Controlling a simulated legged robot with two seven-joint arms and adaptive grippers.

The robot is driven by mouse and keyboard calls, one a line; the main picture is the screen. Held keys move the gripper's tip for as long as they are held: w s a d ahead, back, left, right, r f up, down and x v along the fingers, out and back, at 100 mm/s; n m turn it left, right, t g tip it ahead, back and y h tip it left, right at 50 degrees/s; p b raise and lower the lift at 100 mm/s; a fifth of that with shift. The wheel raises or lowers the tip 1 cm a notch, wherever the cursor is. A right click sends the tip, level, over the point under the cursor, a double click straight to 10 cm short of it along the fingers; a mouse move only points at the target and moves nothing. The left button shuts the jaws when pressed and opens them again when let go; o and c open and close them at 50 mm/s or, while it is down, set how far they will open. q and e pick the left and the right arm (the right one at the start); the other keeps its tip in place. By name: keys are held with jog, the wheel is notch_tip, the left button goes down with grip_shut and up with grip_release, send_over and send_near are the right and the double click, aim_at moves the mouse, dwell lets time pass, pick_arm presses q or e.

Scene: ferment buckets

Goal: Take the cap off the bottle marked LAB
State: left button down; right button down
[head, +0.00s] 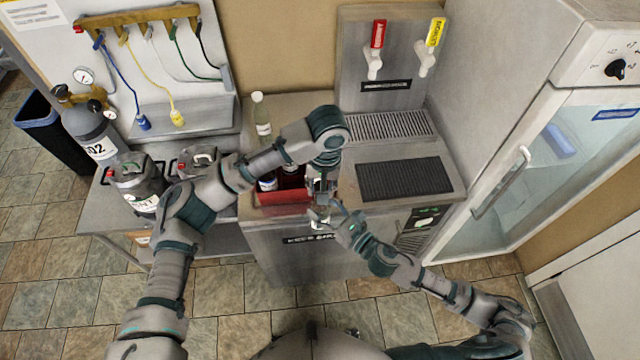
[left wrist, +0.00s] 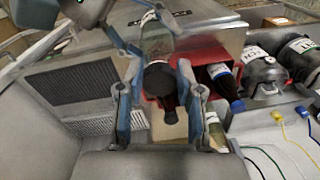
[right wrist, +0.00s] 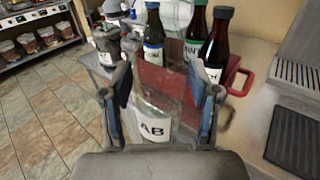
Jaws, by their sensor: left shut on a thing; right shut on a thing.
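The clear bottle with a white label (right wrist: 152,130) is between the fingers of my right gripper (right wrist: 160,108); "AB" is readable and the rest of the label is covered. I cannot tell whether the cap still touches the bottle's mouth. In the head view my left gripper (head: 321,186) is just above my right gripper (head: 328,212), in front of the counter.
A red carrier (head: 274,209) with several bottles stands close behind the grippers at the counter edge. Another clear bottle (head: 261,116) stands farther back. A drip mat (head: 405,179) lies to the right. Metal kegs (head: 137,188) stand at the left. A glass-door fridge (head: 570,150) stands at the right.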

pick_arm(q)
jog(key=n, duration=0.5)
jog(key=shift+w+d, duration=0.1)
jog(key=shift+d, duration=0.05)
jog(key=n, duration=0.6)
jog(key=shift+d, duration=0.25)
jog(key=shift+r, duration=0.1)
jog(key=shift+r, duration=0.2)
jog(key=shift+r, duration=0.9)
